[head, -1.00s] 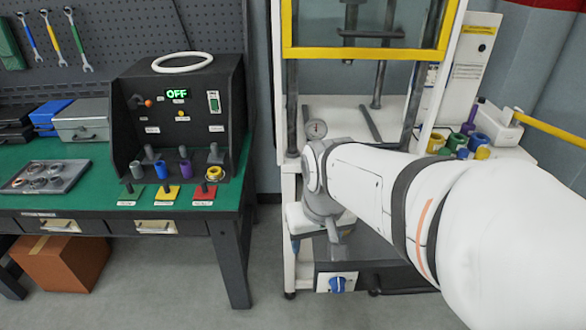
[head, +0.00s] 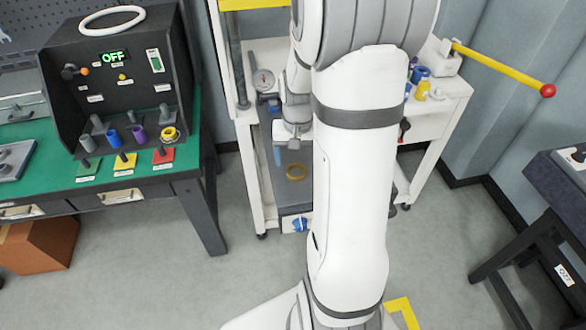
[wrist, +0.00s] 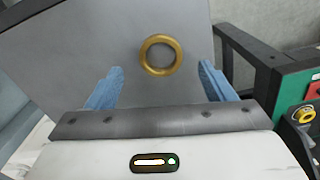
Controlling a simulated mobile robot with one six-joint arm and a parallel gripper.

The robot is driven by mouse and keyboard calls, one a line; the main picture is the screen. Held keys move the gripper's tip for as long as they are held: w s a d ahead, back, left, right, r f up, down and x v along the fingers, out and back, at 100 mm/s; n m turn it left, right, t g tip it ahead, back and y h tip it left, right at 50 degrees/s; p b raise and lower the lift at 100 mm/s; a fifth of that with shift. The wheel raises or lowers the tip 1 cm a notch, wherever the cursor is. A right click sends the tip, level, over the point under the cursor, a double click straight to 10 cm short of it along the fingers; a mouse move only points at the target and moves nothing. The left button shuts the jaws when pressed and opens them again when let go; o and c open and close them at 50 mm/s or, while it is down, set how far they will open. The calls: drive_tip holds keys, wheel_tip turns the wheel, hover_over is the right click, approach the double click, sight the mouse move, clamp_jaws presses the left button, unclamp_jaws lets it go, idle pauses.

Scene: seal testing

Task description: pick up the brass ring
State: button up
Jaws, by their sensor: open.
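The brass ring (head: 297,172) lies flat on a grey surface (head: 290,196) low at the front of the white press stand. In the wrist view the ring (wrist: 145,55) lies ahead of my gripper (wrist: 160,80), roughly midway between the two blue fingers. The fingers are spread wide apart with nothing between them. The ring appears beyond the fingertips, and I cannot tell the gap exactly. In the head view my gripper is seen only in part, a blue finger (head: 277,155) showing left of the ring.
A green-topped bench (head: 190,185) with a control box reading OFF (head: 115,57) stands at the left. A yellow lever with a red knob (head: 547,91) juts out at the right. A dark table (head: 565,190) stands at the far right. Grey floor is open between.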

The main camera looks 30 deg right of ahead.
sight(296, 173)
drive_tip(key=shift+a+f, duration=0.1)
drive_tip(key=shift+f, duration=1.65)
drive_tip(key=shift+c, duration=0.6)
drive_tip(key=c, duration=1)
